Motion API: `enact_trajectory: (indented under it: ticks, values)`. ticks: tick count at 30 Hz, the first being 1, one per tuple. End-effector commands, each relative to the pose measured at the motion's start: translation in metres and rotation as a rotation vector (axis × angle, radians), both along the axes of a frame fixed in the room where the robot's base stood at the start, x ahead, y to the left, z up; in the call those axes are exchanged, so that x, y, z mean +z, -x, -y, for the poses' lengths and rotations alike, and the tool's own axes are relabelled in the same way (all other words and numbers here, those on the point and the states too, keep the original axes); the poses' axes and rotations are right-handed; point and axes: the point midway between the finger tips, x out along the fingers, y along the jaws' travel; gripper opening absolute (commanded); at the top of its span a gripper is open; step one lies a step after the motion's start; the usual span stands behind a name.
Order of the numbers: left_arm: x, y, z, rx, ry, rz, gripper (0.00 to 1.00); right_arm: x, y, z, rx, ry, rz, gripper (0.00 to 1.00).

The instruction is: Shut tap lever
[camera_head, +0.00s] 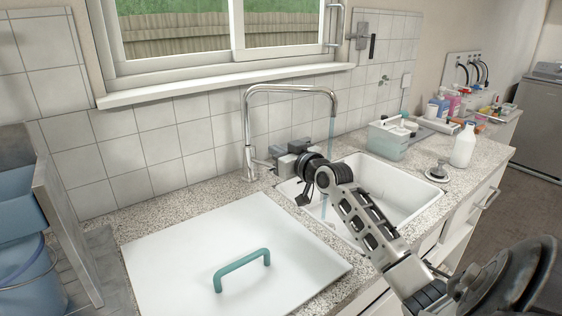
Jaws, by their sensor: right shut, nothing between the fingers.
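A chrome tap (247,125) stands on the speckled counter behind the sink, with a tall arched spout reaching right over the basin. A bluish stream of water (331,128) runs from the spout end down into the white sink (398,190). A short metal lever (262,163) seems to stick out to the right, low on the tap. My right gripper (279,163) is shut and empty, just right of the tap base by the lever. I cannot tell whether it touches the lever. My left gripper is out of view.
A white board with a green handle (242,268) covers the counter at front left. A soap box (388,140), a white bottle (464,146) and a drain plug (438,170) stand right of the sink. A window sill is above the tap.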

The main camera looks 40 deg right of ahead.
Motion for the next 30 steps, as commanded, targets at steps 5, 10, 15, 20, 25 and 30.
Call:
enact_trajectory:
  ticks: [5, 10, 15, 20, 25, 30]
  values:
    - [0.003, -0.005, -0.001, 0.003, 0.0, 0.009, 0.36, -0.019, 0.009, -0.001, 0.0, -0.001, -0.004, 0.0]
    - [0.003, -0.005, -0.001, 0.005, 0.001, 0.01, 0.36, -0.027, 0.013, -0.001, 0.0, -0.001, -0.002, 0.0]
    - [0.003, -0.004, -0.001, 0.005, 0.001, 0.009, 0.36, -0.028, 0.013, -0.001, 0.0, -0.001, -0.001, 0.0]
    - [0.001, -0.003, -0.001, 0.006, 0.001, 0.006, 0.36, -0.028, 0.013, -0.001, 0.0, -0.001, -0.001, 0.0]
    - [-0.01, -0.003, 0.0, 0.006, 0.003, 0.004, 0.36, -0.047, 0.01, -0.002, -0.001, 0.001, -0.003, 0.0]
    - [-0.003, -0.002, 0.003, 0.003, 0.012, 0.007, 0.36, -0.046, 0.01, -0.002, -0.001, 0.0, -0.001, 0.0]
